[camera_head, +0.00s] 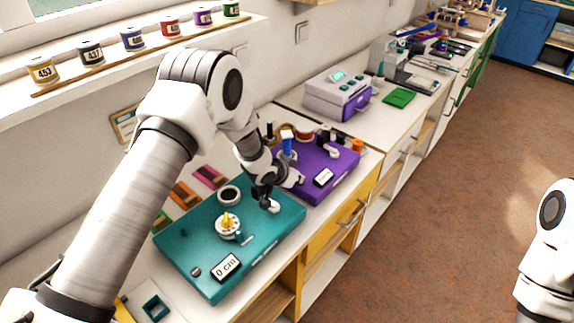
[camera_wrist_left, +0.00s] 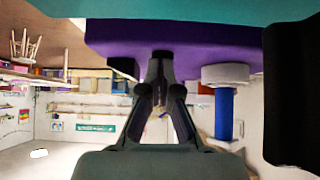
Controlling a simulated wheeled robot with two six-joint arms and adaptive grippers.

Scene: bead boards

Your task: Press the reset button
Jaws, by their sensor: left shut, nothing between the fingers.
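A teal board (camera_head: 272,238) lies on the white counter. It carries a white dial with a yellow knob (camera_head: 228,223), a black-and-white ring (camera_head: 229,195), a small dark round knob (camera_head: 196,271) and a display reading "0 cm" (camera_head: 226,267). No part is legibly marked as a reset button. My left gripper (camera_head: 262,196) is shut and empty, low over the teal board's far right part, close to a white rounded piece (camera_head: 272,206); contact cannot be told. In the left wrist view the shut fingers (camera_wrist_left: 161,62) show before the purple board. My right gripper is outside the frames.
A purple board (camera_head: 340,172) with a blue cylinder (camera_head: 287,146) stands just beyond; the cylinder also shows in the left wrist view (camera_wrist_left: 224,115). A grey and purple device (camera_head: 338,95) is farther back. Spools line a wall shelf (camera_head: 150,48). The floor at right is clear.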

